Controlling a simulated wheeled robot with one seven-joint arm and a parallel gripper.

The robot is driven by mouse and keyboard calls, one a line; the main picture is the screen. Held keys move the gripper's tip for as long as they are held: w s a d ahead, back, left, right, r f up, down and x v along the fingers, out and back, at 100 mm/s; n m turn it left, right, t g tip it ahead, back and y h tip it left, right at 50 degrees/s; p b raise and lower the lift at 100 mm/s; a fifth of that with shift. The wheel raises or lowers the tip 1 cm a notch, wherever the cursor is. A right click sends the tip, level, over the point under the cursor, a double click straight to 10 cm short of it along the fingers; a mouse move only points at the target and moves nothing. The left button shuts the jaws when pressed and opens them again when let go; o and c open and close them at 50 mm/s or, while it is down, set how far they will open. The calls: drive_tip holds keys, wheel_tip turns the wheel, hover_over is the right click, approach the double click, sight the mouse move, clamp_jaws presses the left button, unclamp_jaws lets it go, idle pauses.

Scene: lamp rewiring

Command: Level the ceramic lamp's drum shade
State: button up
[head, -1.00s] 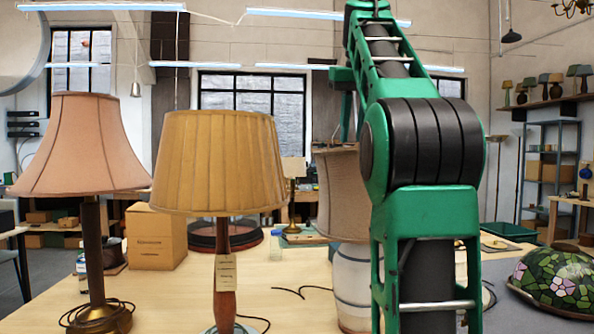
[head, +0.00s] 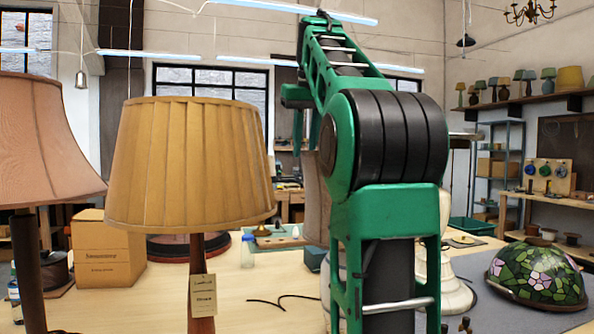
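The ceramic lamp stands on the bench behind my green arm, which hides most of it. A strip of its beige shade (head: 314,205) shows just left of the arm in the head view, and a sliver of its pale base (head: 325,285) shows below. I cannot tell from this strip how far the shade tilts.
A pleated yellow lamp (head: 190,165) and a pink-shaded lamp (head: 45,140) stand at left, near a cardboard box (head: 108,250). A cream object (head: 458,290) shows right of my arm. A stained-glass shade (head: 537,275) rests on a grey mat at right.

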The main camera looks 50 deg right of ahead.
sight(302, 168)
drive_tip(key=x, duration=0.4)
drive_tip(key=shift+w+a+f, duration=0.1)
drive_tip(key=shift+a+f, duration=0.05)
drive_tip(key=shift+x, duration=0.95)
drive_tip(key=shift+c, duration=0.2)
clamp_jaws()
idle(0.4)
